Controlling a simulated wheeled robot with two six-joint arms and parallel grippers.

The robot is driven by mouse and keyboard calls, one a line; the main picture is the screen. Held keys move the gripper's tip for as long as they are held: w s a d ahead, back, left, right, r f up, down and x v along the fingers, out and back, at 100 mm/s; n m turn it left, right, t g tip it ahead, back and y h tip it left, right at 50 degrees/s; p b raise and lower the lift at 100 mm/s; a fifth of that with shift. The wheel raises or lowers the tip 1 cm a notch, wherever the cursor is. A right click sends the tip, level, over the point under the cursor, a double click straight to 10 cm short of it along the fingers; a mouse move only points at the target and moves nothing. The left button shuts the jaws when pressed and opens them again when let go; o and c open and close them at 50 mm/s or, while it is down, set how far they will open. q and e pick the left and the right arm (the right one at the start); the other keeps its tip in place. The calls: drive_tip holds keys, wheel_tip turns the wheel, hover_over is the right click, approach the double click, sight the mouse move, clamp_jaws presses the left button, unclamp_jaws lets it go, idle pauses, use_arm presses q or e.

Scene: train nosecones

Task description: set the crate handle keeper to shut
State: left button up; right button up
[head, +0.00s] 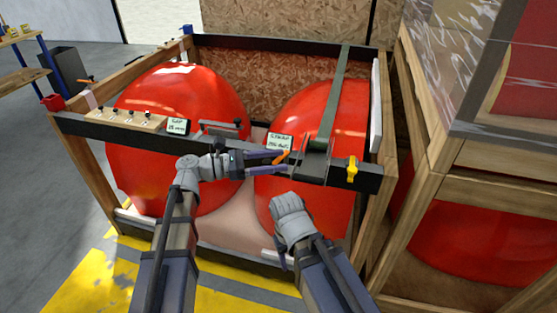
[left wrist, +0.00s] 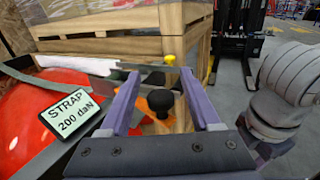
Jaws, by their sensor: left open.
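The wooden crate (head: 92,180) has a dark front rail (head: 255,158). A metal strap buckle with a plate (head: 316,150) sits on the rail, and an orange piece (head: 281,158) is beside it. A yellow piece (head: 351,169) stands on the rail to the right; it also shows in the left wrist view (left wrist: 169,60). I cannot tell which part is the keeper. My left gripper (head: 284,162) is open at the orange piece. In the left wrist view a black knob (left wrist: 160,101) shows between its fingers, contact unclear. My right arm's grey wrist (head: 292,218) is in front; its fingers are not clear.
Two red nosecones (head: 180,95) fill the crate. A strap label (head: 279,142), a metal latch with a black knob (head: 222,128) and a wooden peg block (head: 125,119) are along the rail. Another crate (head: 470,190) stands close on the right. Floor is open at left.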

use_arm(q)
drive_tip(key=shift+w+d, duration=0.1)
drive_tip(key=shift+d, duration=0.45)
clamp_jaws()
idle(1.1)
